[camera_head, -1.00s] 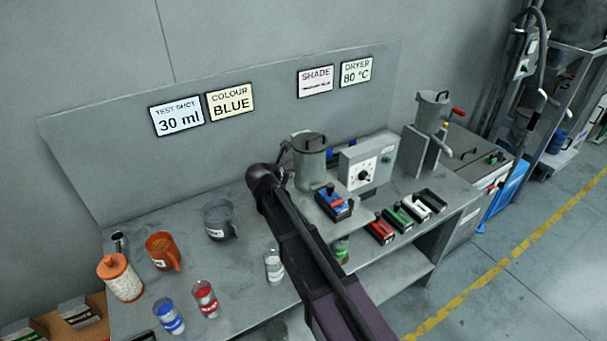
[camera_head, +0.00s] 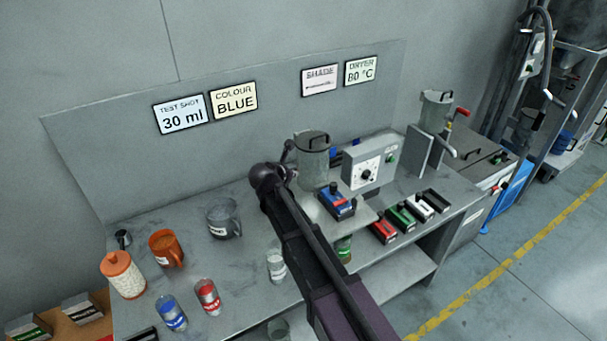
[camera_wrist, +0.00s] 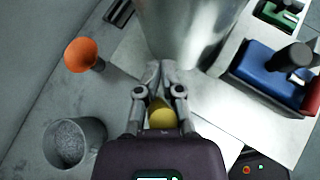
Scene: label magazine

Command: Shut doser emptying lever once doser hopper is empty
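The doser hopper (camera_head: 313,165) is a grey metal cylinder with a dark-handled lid on the bench. Its shiny wall (camera_wrist: 190,25) fills the top of the wrist view. The lid hides its inside in the head view. My gripper (camera_wrist: 157,75) is low in front of the hopper, fingertips together, with nothing visible between the tips. A yellow round knob (camera_wrist: 162,116) shows between the finger bases; contact with it cannot be told. An orange round knob-like thing (camera_wrist: 82,55) on a short grey stem is left of the hopper. Which is the emptying lever is unclear.
A cup of grey granules (camera_wrist: 75,143) stands lower left in the wrist view. A blue block with a black knob (camera_head: 337,202) is right of the hopper, near a dial box (camera_head: 367,170). An orange mug (camera_head: 166,250) and a grey jug (camera_head: 222,220) stand to the left.

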